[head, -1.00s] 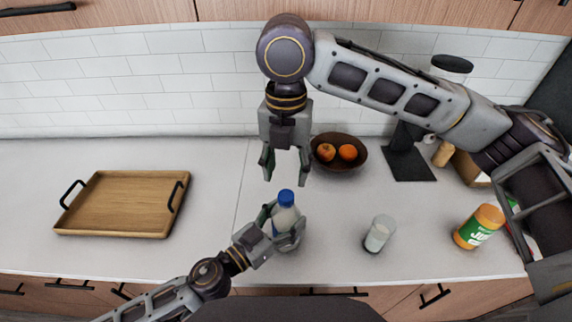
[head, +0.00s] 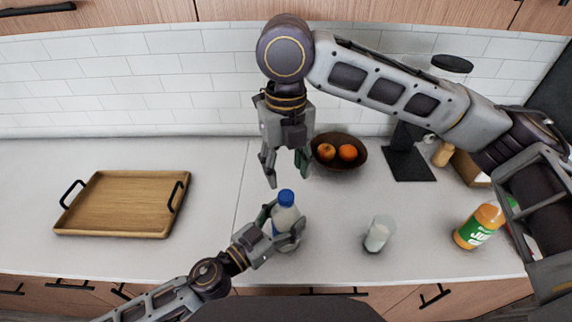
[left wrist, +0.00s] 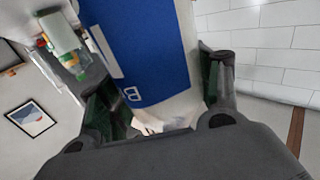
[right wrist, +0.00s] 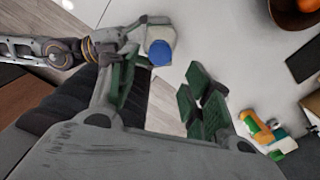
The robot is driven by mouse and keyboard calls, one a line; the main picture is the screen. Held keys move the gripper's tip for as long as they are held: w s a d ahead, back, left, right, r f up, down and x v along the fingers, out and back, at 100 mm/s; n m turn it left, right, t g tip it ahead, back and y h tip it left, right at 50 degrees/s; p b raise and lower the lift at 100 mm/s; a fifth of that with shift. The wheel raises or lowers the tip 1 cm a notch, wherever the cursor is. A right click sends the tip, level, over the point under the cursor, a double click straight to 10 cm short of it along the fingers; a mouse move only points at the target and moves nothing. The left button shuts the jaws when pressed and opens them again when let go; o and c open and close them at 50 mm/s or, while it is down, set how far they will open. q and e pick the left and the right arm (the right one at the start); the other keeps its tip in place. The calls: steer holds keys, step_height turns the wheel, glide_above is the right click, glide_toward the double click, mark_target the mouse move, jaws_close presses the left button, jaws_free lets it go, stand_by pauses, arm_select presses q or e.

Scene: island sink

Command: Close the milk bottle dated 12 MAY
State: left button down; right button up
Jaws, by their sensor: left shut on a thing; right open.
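A milk bottle (head: 284,220) with a blue cap (head: 286,197) stands upright on the counter. Its date cannot be read; the left wrist view shows part of its blue label (left wrist: 150,45) close up. My left gripper (head: 284,231) is shut around the bottle's body. My right gripper (head: 287,178) is open and empty, pointing down just above the cap. In the right wrist view the blue cap (right wrist: 160,53) shows beyond the fingers, which are apart from it. Whether the cap is fully seated cannot be told.
A glass of milk (head: 379,234) and an orange juice bottle (head: 478,226) stand to the right. A brown fruit bowl (head: 340,165) is behind, beside a dark stand (head: 408,160). A wooden tray (head: 122,203) lies at left. The counter between tray and bottle is clear.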

mark_target(286, 195)
steer(key=shift+f, duration=0.15)
steer(key=shift+f, duration=3.9)
steer(key=shift+c, duration=0.2)
steer(key=c, duration=1)
steer(key=shift+c, duration=0.3)
steer(key=shift+m, duration=0.3)
